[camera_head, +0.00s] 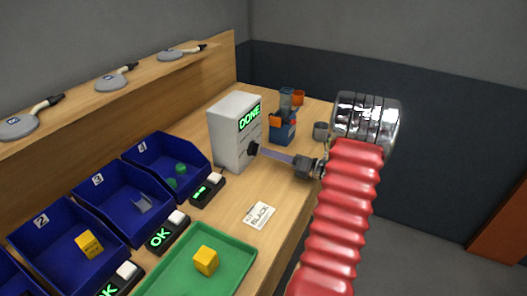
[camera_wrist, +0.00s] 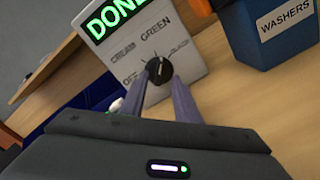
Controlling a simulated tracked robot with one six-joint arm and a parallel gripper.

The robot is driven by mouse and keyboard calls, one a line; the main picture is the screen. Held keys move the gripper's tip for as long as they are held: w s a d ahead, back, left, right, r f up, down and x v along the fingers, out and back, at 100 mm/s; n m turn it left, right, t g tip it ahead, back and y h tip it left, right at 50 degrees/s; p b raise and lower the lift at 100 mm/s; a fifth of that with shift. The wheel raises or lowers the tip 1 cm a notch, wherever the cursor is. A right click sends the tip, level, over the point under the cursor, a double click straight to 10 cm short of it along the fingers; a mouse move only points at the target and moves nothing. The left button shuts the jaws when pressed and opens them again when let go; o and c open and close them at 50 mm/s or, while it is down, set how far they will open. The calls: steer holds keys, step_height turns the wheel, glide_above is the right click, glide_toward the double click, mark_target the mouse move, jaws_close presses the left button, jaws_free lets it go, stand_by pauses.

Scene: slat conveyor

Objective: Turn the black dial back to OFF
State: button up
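The black dial (camera_wrist: 158,71) sits on the front of a light grey box (camera_head: 229,120) on the bench. Around it are the labels OFF, CREAM, GREEN and a partly covered one at right that looks like BLACK. The dial's white mark slants up and right, between GREEN and the right-hand label. The box's display (camera_head: 249,117) reads DONE in green. My gripper (camera_head: 259,151) reaches the dial from the right. In the wrist view the fingertips (camera_wrist: 159,76) stand on both sides of the dial. I cannot tell whether they press on it.
A blue WASHERS bin (camera_wrist: 272,32) stands to the right of the box. Blue bins (camera_head: 117,197), small OK displays (camera_head: 160,237), a kit card (camera_head: 259,215) and a green tray (camera_head: 234,238) with a yellow cube (camera_head: 206,261) lie at the near left.

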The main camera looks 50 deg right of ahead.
mark_target(258, 149)
steer(key=shift+x, duration=1.75)
steer(key=shift+c, duration=0.4)
jaws_close()
steer(key=shift+d, duration=0.1)
